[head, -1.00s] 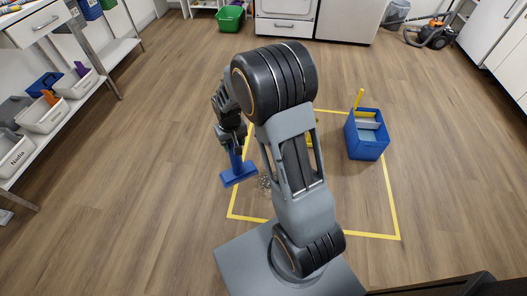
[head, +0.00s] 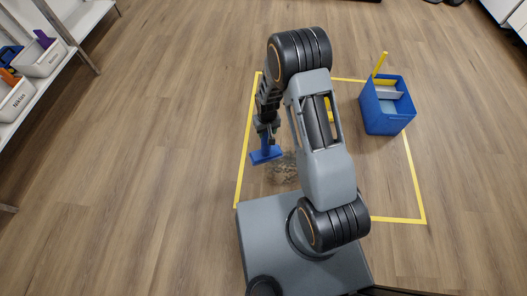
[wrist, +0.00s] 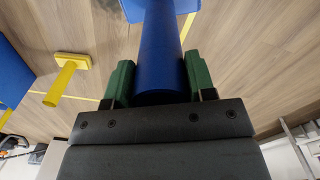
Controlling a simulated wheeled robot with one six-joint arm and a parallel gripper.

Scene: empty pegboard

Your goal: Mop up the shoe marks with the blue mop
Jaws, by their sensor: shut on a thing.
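My gripper (head: 267,128) is shut on the handle of the blue mop, and the mop points down. The mop's flat blue head (head: 265,156) is at the floor or just above it; I cannot tell if it touches. In the wrist view the blue handle (wrist: 160,45) runs between the green fingers of my gripper (wrist: 158,80). The shoe marks (head: 284,170) are a grey-brown smudge just right of and nearer than the mop head, inside the taped square. My arm may hide part of them.
Yellow tape (head: 243,160) outlines a square on the wooden floor. A yellow tool (wrist: 68,78) lies behind my arm. A shelf with bins (head: 42,58) is at the left. Floor to the left is clear.

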